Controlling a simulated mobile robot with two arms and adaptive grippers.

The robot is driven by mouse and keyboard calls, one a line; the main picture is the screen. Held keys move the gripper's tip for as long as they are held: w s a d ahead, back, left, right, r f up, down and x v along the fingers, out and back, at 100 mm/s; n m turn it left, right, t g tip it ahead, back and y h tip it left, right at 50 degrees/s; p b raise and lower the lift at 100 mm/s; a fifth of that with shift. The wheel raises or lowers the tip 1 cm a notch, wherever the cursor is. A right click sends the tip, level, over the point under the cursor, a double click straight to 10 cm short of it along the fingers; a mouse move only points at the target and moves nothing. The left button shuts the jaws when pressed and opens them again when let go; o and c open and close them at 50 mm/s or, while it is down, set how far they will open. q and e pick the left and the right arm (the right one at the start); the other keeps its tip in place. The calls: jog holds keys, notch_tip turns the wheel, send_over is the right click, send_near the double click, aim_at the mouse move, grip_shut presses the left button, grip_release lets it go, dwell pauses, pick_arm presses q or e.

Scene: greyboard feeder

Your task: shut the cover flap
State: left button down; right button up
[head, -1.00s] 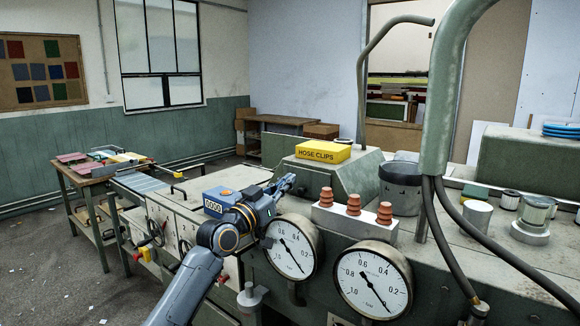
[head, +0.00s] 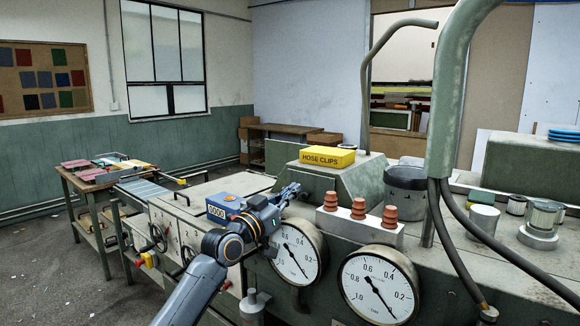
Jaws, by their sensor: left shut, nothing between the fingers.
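A flat green panel (head: 283,157) stands upright at the back edge of the machine, left of the sloped green housing. It looks like the raised cover flap, but its hinge is hidden. My left gripper (head: 293,189) is shut and empty. It is in front of and below this panel, over the machine top, just right of a blue counter box. I cannot tell whether it touches anything. My right gripper is out of view.
A yellow hose clips box (head: 327,158) sits on the green housing (head: 343,182). The blue counter (head: 222,209), insulators (head: 359,209), two gauges (head: 380,287) and a bent pipe (head: 441,110) crowd the machine. The pale top (head: 210,190) left of the gripper is mostly clear.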

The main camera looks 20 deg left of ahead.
pick_arm(q)
jog(key=v, duration=1.2)
jog(key=s+d+f+g+y, duration=0.1)
jog(key=s+d+f+g, duration=0.2)
jog(key=f, duration=0.5)
jog(key=s+d+f+g+y, duration=0.15)
jog(key=s+f, duration=0.25)
jog(key=f, duration=0.5)
jog(key=s+d+f+g, duration=0.3)
jog(key=s+f, duration=0.1)
jog(key=f, duration=0.4)
jog(key=s+f+n+g+y, duration=0.1)
jog(key=s+f+g+y, duration=0.15)
jog(key=s+f, duration=0.45)
jog(key=s+f+g+y, duration=0.1)
jog(key=s+f+g, duration=0.2)
jog(key=s, duration=0.8)
jog(key=s+f+n+g+y, duration=0.1)
jog(key=s+f+g, duration=0.3)
jog(key=s, duration=0.5)
notch_tip(320, 180, down, 27)
jog(key=s, duration=0.1)
jog(key=s+a+f, duration=0.1)
jog(key=s+f, duration=0.7)
jog(key=s+a+f+g, duration=0.1)
jog(key=s+a+f, duration=0.1)
jog(key=s+f, duration=0.6)
jog(key=shift+s+a+f+g, duration=0.25)
jog(key=shift+s+a+g, duration=0.05)
jog(key=shift+s, duration=0.3)
